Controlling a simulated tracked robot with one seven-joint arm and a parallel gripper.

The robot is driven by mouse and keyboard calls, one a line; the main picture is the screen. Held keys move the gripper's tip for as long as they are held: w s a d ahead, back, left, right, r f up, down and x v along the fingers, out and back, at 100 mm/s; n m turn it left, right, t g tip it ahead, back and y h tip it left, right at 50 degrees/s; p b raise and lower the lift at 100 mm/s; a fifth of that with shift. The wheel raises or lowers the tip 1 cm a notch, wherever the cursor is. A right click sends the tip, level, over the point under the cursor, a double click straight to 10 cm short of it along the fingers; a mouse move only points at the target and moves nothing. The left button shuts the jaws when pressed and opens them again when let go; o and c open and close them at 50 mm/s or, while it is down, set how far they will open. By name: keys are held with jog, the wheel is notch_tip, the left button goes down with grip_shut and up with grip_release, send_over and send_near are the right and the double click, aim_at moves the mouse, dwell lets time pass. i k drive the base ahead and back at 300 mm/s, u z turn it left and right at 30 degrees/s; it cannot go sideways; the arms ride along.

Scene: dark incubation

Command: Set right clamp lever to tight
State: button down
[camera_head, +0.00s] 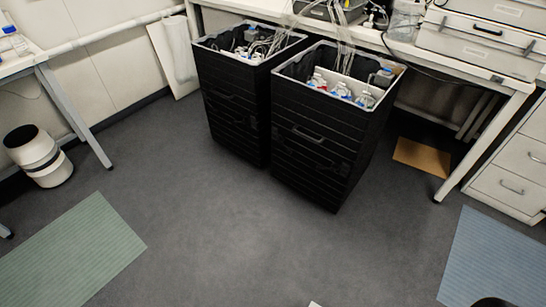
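I cannot make out a right clamp lever in this view, nor whether one is loose or tight. Two tall black open-topped bins stand side by side in front of the bench, the left bin (228,105) and the right bin (318,155). Both hold bottles and bundled pale tubes that run up toward the bench top. A pale case (470,52) with a dark handle lies on the bench at the upper right; its fittings are too small to tell. My gripper is not in view.
The white bench (450,62) has a leg (480,150) right of the bins. White drawers (510,180) stand at the right edge. A brown sheet (422,157) lies under the bench. A white waste bin (42,160) stands left.

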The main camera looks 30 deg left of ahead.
aim_at(278, 140)
jog(key=u, duration=0.6)
jog(key=k, duration=0.15)
jog(key=u, duration=0.45)
jog(key=i, duration=1.45)
jog(key=z, duration=0.1)
